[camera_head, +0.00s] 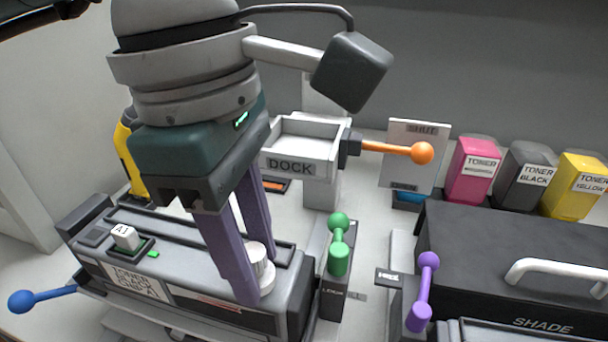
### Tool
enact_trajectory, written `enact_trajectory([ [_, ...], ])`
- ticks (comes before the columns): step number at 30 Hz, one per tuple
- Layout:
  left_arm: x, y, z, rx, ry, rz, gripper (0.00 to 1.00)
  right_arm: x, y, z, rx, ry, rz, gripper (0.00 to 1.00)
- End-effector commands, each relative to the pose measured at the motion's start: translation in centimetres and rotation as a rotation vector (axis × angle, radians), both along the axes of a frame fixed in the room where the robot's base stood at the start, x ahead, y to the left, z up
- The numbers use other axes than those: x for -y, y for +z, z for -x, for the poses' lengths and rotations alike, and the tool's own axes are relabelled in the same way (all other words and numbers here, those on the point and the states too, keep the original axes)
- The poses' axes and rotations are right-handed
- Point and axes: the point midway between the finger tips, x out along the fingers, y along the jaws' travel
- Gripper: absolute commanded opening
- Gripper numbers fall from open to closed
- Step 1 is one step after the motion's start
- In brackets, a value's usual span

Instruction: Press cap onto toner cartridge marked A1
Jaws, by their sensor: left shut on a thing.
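The toner cartridge marked A1 (205,302) is a long dark grey body at the lower left, with a white label on its front. A small white block marked A1 (124,237) sits near its left end beside a green mark. A white round, stepped cap (266,280) is at the right part of the cartridge's top. My left gripper (253,276) comes down from above, its two purple fingers shut on the cap. The near finger hides part of the cap, so I cannot tell whether it is fully seated. My right gripper is not in view.
A blue-knobbed lever (22,301) juts out left. A green-knobbed lever (338,245) stands close right of the cartridge, with a purple-knobbed lever (422,290) farther right. The white DOCK tray (290,165) and its orange-knobbed lever (421,153) are behind. Magenta, black and yellow toners (472,170) stand back right.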

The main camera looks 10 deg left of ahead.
Motion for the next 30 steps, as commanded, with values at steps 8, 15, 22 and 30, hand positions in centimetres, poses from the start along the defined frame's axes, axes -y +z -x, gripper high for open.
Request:
enact_trajectory([
  [8,-0.01,0.01,-0.01,0.000,0.000,0.000,0.00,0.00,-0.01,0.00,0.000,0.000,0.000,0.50],
  [15,0.00,-0.30,-0.04,0.001,0.000,0.000,0.00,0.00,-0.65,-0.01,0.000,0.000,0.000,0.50],
  [22,-0.01,-0.26,0.00,0.000,0.000,0.000,0.00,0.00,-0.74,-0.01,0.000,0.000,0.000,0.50],
  [30,0.00,-0.26,0.00,0.000,0.000,0.000,0.47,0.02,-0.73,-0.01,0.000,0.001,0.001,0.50],
])
